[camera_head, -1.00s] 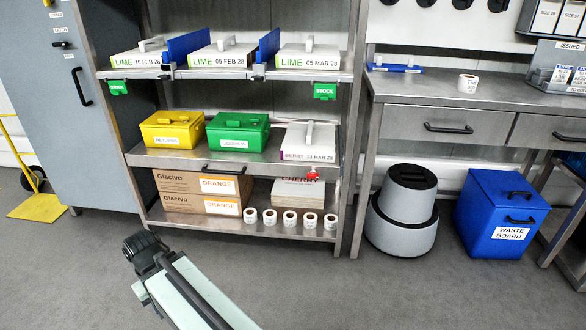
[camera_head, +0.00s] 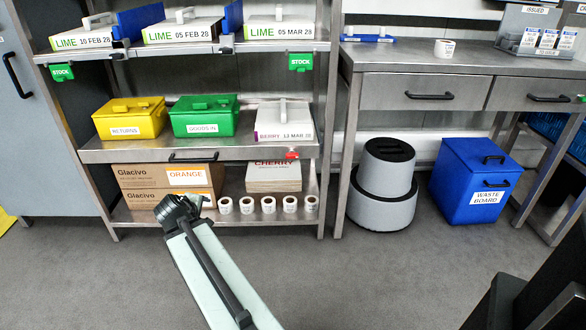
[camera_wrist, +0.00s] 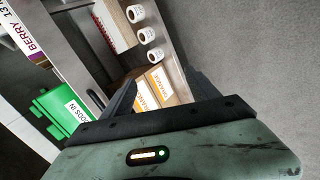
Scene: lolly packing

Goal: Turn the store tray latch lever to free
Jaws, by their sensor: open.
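The store tray (camera_head: 140,150) is the metal middle shelf of the rack, with a dark front handle (camera_head: 194,156). A small red part (camera_head: 292,155), seemingly the latch lever, sits at its right front corner. It is too small to tell which way it is turned. My gripper (camera_wrist: 162,80) is open and empty in the wrist view, its fingers apart and facing the rack's lower shelf. It is well away from the red part, which I cannot make out in the wrist view.
The tray carries a yellow box (camera_head: 130,120), a green box (camera_head: 205,118) and a white berry carton (camera_head: 283,122). Orange cartons (camera_head: 165,185) and several label rolls (camera_head: 268,204) stand below. A grey bin (camera_head: 383,195) stands right of the rack. A dark object (camera_head: 545,290) fills the lower right. Floor ahead is clear.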

